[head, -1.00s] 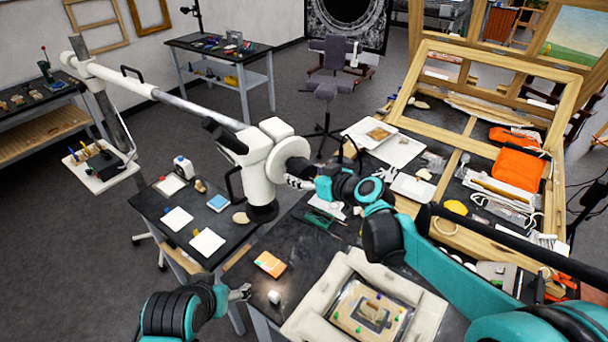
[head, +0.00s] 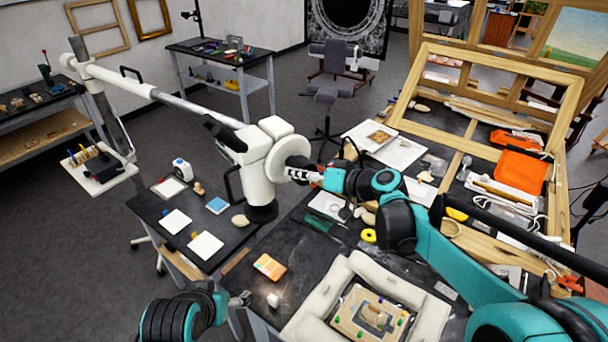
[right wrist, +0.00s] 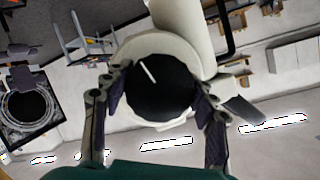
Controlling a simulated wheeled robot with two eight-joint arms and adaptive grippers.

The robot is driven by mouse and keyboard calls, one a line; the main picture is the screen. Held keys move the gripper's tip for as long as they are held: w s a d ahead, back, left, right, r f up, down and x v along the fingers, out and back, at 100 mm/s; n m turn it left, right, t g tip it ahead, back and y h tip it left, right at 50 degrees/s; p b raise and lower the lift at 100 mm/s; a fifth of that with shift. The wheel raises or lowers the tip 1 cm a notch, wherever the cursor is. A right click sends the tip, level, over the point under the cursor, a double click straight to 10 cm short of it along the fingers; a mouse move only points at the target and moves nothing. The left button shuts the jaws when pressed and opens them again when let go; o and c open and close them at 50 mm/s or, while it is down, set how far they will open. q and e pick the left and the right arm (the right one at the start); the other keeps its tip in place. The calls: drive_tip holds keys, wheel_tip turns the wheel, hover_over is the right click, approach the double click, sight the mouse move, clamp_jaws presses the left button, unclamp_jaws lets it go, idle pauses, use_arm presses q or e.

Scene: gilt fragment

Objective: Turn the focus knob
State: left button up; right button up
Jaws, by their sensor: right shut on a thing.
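In the right wrist view the knob (right wrist: 165,100) shows a dark round face with a short white line slanting to the upper left. My right gripper (head: 302,175) is at the knob, its fingers on either side of it and shut on it. The fingers partly cover its rim in the right wrist view. My left gripper (head: 240,299) is low over the front table, away from the microscope and holding nothing visible; its finger opening is too small to judge.
The microscope hangs from a long boom (head: 170,100). A large wooden frame (head: 562,100) stands at the right.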

idle(0.3)
drive_tip(key=o, duration=1.2)
drive_tip(key=shift+a, duration=0.1)
drive_tip(key=shift+c, duration=0.2)
drive_tip(key=v, duration=1.2)
